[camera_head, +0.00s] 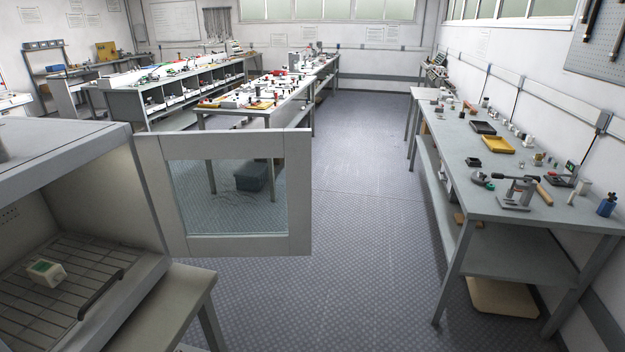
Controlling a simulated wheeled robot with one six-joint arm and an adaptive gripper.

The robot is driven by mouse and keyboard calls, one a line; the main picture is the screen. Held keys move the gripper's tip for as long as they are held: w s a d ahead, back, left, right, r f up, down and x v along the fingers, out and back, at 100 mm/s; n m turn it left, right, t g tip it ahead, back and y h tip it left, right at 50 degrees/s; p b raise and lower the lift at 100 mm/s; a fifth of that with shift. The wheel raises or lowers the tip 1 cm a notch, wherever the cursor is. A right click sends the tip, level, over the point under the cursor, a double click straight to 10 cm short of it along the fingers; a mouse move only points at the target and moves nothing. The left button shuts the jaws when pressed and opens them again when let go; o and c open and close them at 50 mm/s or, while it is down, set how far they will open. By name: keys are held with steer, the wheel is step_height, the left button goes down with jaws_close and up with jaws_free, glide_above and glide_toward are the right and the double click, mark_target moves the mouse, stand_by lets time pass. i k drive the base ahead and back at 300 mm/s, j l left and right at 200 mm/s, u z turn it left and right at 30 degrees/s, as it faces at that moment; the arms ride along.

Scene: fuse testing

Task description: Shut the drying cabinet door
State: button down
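The drying cabinet (62,150) stands at the left, partly cut off by the picture's edge. Its door (222,245) is open and swung out to the right from the cabinet's right front edge. The door has a pale frame around a clear window, through which the floor and a table leg show. The cabinet's front is open, showing a wire rack (50,310) inside. A small pale block with a green top (46,271) sits on the rack. A dark curved bar (100,293) shows near the rack's right side. My gripper is not in view.
The cabinet stands on a grey table (192,288). A long workbench (540,210) with tools and trays runs along the right wall. More benches (265,103) with small items stand at the back. The floor (350,220) between the door and the right bench is clear.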

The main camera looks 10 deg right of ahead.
mark_target(155, 150)
steer(key=i+l+z, duration=0.15)
steer(key=i+z, duration=0.2)
steer(key=i+l+z, duration=0.1)
steer(key=i+z, duration=0.25)
steer(key=i+u, duration=0.2)
steer(key=i, duration=0.7)
steer(key=i+l+u, duration=0.15)
steer(key=i, duration=0.75)
steer(key=i+j+u, duration=0.15)
steer(key=i+u, duration=0.25)
steer(key=i, duration=0.55)
steer(key=i+l+u, duration=0.2)
steer(key=i+u, duration=0.2)
steer(key=i, duration=0.55)
steer(key=i+l+u, duration=0.1)
steer(key=i+u, duration=0.4)
steer(key=i+l+u, duration=0.3)
steer(key=i+u, duration=0.3)
steer(key=u, duration=3.25)
steer(key=k+l, duration=0.15)
steer(key=k, duration=0.2)
steer(key=k+l, duration=0.2)
steer(key=k, duration=0.15)
